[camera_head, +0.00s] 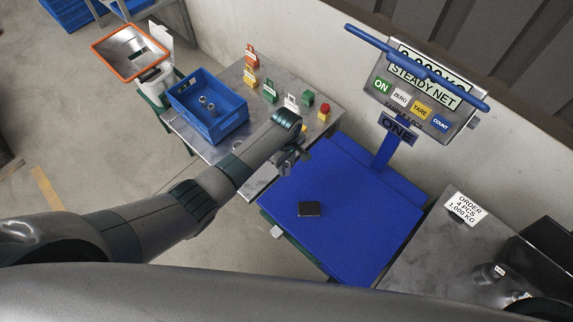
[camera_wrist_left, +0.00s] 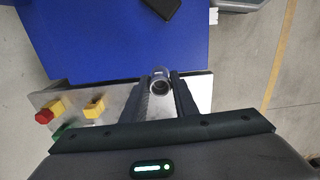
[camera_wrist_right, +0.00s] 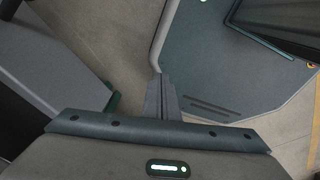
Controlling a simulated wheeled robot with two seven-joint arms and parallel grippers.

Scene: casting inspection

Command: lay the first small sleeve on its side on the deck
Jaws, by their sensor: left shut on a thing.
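My left gripper (camera_head: 290,160) is shut on a small grey metal sleeve, by the left edge of the blue scale deck (camera_head: 350,215). In the left wrist view the sleeve (camera_wrist_left: 160,82) shows its round open end between the fingertips, in front of the line where the deck meets the steel table. The gap below it cannot be told. A black flat block (camera_head: 309,209) lies on the deck. My right gripper (camera_wrist_right: 160,97) has its fingers together, with nothing seen between them, above the floor beside a grey-blue surface.
A blue crate (camera_head: 222,130) with small metal sleeves stands on the steel table at left, near coloured blocks and a red-topped yellow button (camera_head: 324,111). An order card (camera_head: 465,207) is on the right table. Most of the deck is clear.

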